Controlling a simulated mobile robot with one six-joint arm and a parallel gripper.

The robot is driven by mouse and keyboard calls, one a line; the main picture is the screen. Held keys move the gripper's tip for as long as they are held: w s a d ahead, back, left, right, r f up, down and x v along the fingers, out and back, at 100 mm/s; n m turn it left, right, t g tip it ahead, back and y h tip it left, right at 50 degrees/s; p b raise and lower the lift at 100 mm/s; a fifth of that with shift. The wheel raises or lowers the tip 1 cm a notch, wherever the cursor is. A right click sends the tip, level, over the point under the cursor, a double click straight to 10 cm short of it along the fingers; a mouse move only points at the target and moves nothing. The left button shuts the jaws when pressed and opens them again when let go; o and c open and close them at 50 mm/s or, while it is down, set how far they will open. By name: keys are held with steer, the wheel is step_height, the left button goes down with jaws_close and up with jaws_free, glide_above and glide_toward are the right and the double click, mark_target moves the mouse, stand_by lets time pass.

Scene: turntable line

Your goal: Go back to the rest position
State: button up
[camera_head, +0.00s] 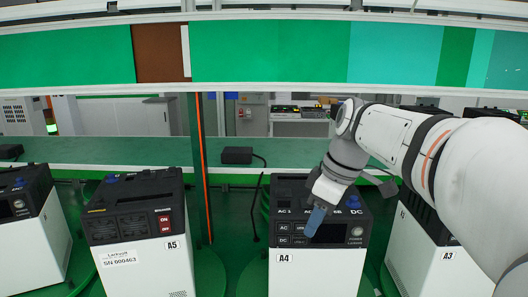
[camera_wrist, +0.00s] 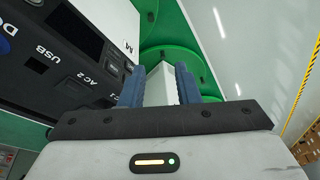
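My arm reaches in from the right in the head view. My gripper (camera_head: 316,222) points down in front of the black top panel of the unit labelled A4 (camera_head: 290,272). In the wrist view, the two blue fingers of my gripper (camera_wrist: 159,88) stand apart, with a pale shape showing between them. The A4 unit's black panel (camera_wrist: 60,60), with USB, AC2 and DC markings, is close on the left of the fingers. I cannot tell whether a finger touches it. The rest position itself is not marked in either view.
Unit A5 (camera_head: 140,255) stands left of A4, and unit A3 (camera_head: 430,260) is at right, partly behind my arm. Another unit (camera_head: 30,235) is at far left. A green shelf (camera_head: 120,152) with a black adapter (camera_head: 238,155) runs behind. An orange-striped post (camera_head: 202,170) rises between A5 and A4.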

steer(key=s+d+f+m+t+h, duration=0.1)
steer(key=s+d+f+m, duration=0.1)
steer(key=s+f+m, duration=0.4)
steer(key=s+d+f+m+t+h, duration=0.1)
steer(key=s+d+f+m+h, duration=0.1)
steer(key=s+f+m, duration=0.4)
step_height(320, 180, down, 3)
steer(key=shift+s+d+r, duration=0.2)
steer(key=shift+s+d, duration=0.25)
steer(key=shift+s, duration=0.45)
stand_by(2.1)
